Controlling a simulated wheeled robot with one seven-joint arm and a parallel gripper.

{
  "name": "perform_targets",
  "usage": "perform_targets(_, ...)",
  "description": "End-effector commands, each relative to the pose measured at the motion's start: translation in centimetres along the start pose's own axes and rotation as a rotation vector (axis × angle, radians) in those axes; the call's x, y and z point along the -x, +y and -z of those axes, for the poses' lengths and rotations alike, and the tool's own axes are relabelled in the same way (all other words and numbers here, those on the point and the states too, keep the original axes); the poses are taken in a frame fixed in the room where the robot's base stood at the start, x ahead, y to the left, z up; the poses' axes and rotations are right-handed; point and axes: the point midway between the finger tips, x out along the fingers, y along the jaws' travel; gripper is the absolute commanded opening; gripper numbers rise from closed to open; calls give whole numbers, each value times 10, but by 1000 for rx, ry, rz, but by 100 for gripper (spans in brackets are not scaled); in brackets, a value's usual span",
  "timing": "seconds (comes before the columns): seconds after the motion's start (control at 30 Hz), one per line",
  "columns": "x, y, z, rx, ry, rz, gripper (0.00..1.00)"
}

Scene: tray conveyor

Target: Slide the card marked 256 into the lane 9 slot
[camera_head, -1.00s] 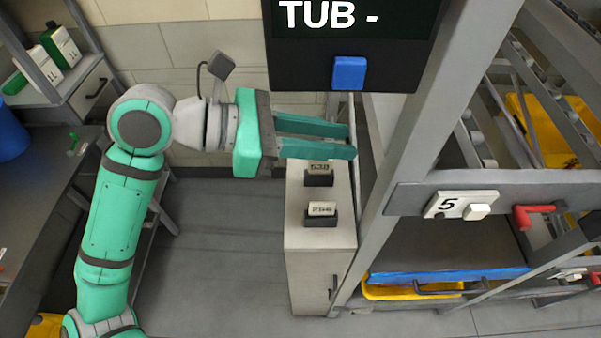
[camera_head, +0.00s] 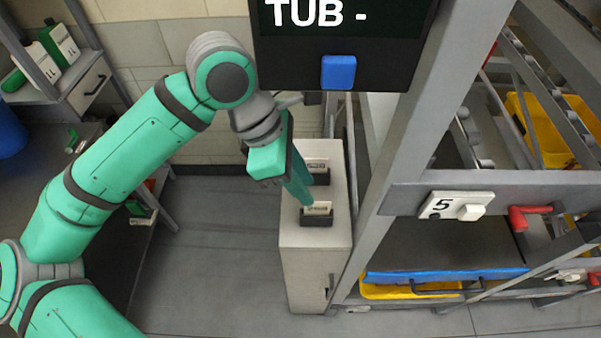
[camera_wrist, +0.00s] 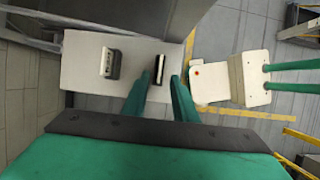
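The card marked 256 (camera_head: 320,207) stands in a small dark holder at the front of the white cabinet top; its number read clearly a second ago but is blurred now. My gripper (camera_head: 307,203) points down at this card from the upper left. In the wrist view, my gripper (camera_wrist: 160,78) has its two green fingers apart, with the near card and holder (camera_wrist: 158,68) between and just beyond the tips. The fingers look open and not closed on the card. The lane 9 slot cannot be made out in either view.
A second card in a holder (camera_head: 318,170) stands behind on the same cabinet (camera_head: 290,238). A grey rack with a lane 5 plate (camera_head: 456,206), red handle (camera_head: 530,216) and yellow tubs is right. A dark screen reading "TUB -" (camera_head: 345,50) hangs above.

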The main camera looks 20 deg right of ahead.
Motion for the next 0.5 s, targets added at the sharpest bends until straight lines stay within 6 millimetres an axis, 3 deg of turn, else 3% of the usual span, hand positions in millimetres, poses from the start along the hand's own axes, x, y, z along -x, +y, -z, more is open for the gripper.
perform_targets(0.3,-53,-1,0,1,-4,2,26)
perform_targets(0.5,-74,0,-1,0,-3,1,26)
